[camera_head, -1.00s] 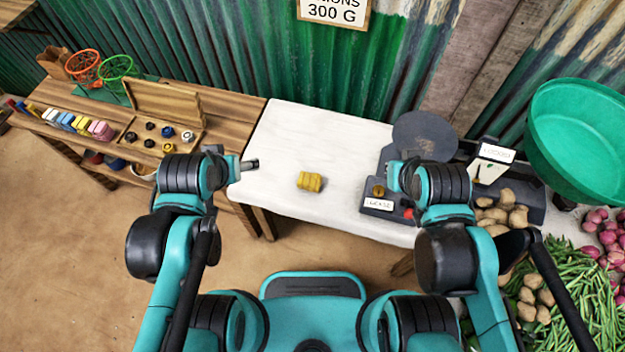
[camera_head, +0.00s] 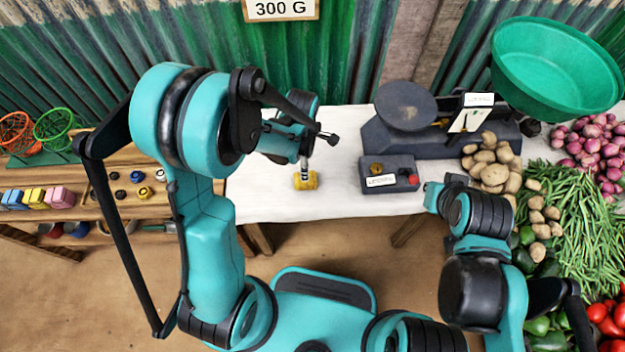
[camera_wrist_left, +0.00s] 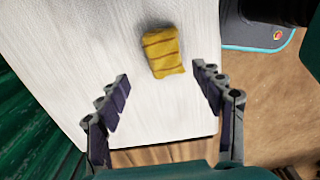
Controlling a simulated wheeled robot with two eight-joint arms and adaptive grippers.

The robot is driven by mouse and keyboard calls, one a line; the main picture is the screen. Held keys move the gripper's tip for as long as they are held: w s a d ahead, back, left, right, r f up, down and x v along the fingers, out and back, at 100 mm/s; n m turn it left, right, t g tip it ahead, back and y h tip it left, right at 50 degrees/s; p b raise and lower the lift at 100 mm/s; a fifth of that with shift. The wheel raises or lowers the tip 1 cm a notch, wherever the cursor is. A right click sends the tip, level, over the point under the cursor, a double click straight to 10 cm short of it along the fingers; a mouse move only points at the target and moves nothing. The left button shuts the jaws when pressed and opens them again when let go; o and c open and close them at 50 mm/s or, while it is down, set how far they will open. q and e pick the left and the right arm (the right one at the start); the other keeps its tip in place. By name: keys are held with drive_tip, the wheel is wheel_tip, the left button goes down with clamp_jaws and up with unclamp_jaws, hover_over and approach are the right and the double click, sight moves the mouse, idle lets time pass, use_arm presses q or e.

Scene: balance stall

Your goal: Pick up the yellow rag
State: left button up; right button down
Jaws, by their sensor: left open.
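The yellow rag (camera_head: 306,181), a small folded bundle with darker stripes, lies on the white tabletop (camera_head: 260,190). My left gripper (camera_head: 304,168) points down over the rag in the head view, partly hiding its top. In the left wrist view the rag (camera_wrist_left: 163,52) lies ahead of my open left gripper (camera_wrist_left: 162,76), roughly between the lines of the two fingers, with nothing held. I cannot tell the exact height of the fingertips above it. My right gripper (camera_head: 438,190) is at the table's right front, away from the rag; its jaws are too small to read.
A dark control box (camera_head: 389,174) with a red button stands right of the rag, with a scale (camera_head: 405,107) behind it. Potatoes (camera_head: 490,160) and vegetables lie at the right. A wooden shelf (camera_head: 80,222) with small items is at the left.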

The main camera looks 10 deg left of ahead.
use_arm(q)
wheel_tip(320, 180, down, 3)
drive_tip(key=shift+d+b, duration=0.15)
drive_tip(key=shift+b, duration=0.45)
drive_tip(key=f+b, duration=0.1)
drive_tip(key=f, duration=0.2)
drive_tip(key=f+b, duration=0.1)
drive_tip(key=f, duration=0.1)
drive_tip(key=shift+s+d+b, duration=0.1)
drive_tip(key=shift+s+b, duration=0.2)
drive_tip(key=shift+r, duration=0.1)
drive_tip(key=c, duration=1.2)
drive_tip(key=shift+r, duration=0.15)
drive_tip(key=shift+c, duration=0.2)
wheel_tip(320, 180, up, 5)
drive_tip(key=p, duration=0.2)
drive_tip(key=shift+d+p, duration=0.15)
drive_tip(key=shift+p, duration=0.25)
drive_tip(key=d+r+p, duration=0.3)
drive_tip(key=d+r, duration=0.2)
drive_tip(key=d, duration=0.6)
drive_tip(key=shift+w+d+r, duration=0.2)
drive_tip(key=shift+w+r, duration=0.1)
drive_tip(key=shift+r, duration=0.1)
